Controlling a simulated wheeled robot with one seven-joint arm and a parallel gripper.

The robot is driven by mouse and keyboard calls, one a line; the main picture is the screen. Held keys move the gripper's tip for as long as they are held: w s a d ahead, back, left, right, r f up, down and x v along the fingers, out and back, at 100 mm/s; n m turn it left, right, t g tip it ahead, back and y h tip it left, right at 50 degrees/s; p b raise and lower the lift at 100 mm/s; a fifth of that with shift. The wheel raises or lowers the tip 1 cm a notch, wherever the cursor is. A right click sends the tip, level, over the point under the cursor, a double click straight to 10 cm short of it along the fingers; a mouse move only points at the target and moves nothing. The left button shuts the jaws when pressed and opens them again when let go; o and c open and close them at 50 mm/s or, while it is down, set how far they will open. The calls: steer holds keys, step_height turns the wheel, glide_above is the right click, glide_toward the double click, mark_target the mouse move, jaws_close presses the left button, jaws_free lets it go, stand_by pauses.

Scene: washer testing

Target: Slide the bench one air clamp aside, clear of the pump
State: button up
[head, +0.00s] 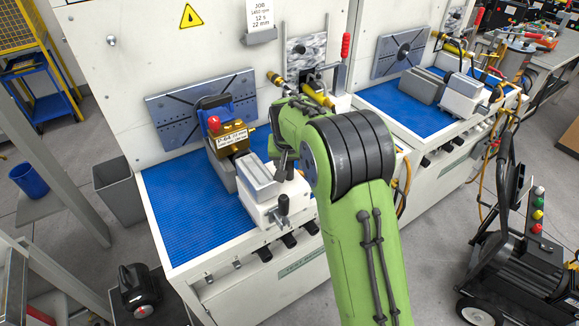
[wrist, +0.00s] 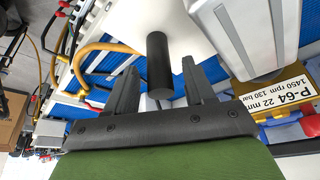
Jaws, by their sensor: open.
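The bench one air clamp (head: 255,207) is a white block with a grey top piece, on the blue mat in front of the pump. In the wrist view its grey block (wrist: 235,40) is at the top right. A black upright handle (wrist: 158,65) stands on the white surface there. My gripper (head: 285,172) is at the clamp's right side. In the wrist view my gripper (wrist: 160,85) is open, with the black handle between its fingers and gaps showing. The brass pump (head: 230,138) sits behind the clamp; its label (wrist: 287,92) reads P-64 22 mm. I cannot tell whether clamp and pump touch.
The blue mat (head: 185,220) is clear left of the clamp. A slotted plate (head: 180,112) stands behind the pump. A yellow hose (wrist: 100,50) runs near the fingers. A second bench (head: 405,108) stands right.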

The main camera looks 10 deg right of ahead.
steer(key=x, duration=0.2)
steer(key=shift+w+f, duration=0.2)
steer(key=shift+f, duration=0.15)
jaws_close()
